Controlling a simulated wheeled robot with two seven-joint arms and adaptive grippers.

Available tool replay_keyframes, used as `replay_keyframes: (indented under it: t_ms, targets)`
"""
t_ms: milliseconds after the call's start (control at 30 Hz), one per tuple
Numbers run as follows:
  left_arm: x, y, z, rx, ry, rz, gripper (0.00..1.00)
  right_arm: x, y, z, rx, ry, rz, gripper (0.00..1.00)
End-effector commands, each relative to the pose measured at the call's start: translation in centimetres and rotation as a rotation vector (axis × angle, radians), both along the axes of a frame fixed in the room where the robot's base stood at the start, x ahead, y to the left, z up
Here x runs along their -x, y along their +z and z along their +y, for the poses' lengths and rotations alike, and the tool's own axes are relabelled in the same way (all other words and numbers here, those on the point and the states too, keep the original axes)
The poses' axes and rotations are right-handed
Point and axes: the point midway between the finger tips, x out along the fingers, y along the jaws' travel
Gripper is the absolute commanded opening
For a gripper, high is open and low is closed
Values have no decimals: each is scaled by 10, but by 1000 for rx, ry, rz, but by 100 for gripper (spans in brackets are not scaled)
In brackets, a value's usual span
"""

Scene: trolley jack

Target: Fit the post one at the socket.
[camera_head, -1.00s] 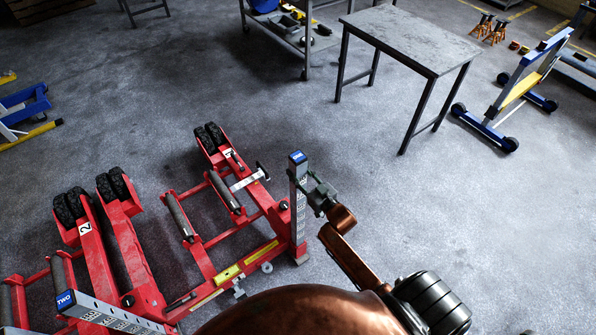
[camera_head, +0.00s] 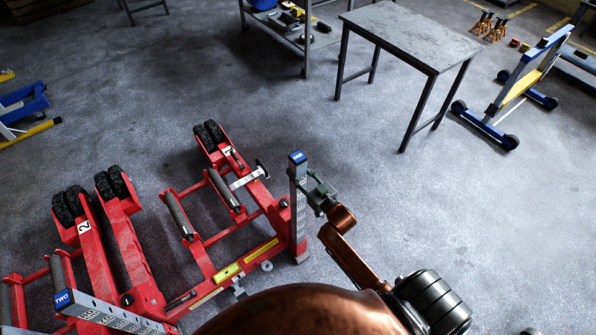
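An upright grey post with holes and a blue cap (camera_head: 297,200) stands at the right end of the red jack marked 1 (camera_head: 262,207). A second grey post, capped TWO (camera_head: 110,315), is tilted at the bottom left, near the red jack marked 2 (camera_head: 92,240). My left gripper is not in view.
A grey metal table (camera_head: 412,36) stands at the upper right, with a blue wheeled frame (camera_head: 513,88) beyond it. A shelf trolley (camera_head: 290,28) is at the top. Blue equipment (camera_head: 25,103) is at the left. The floor in the middle is clear.

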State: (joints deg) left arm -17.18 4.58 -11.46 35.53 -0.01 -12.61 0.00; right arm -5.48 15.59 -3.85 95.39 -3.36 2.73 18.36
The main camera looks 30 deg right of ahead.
Motion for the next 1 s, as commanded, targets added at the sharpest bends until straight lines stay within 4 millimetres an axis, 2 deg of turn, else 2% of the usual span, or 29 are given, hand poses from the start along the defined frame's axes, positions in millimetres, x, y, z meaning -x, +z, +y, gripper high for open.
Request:
replay_keyframes:
  t_ms: [33,1000]
  targets:
    - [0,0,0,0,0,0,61,-3,12,2,2,5,-27,0]
    - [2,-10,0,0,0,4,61,-3,-4,1,3,5,-27,0]
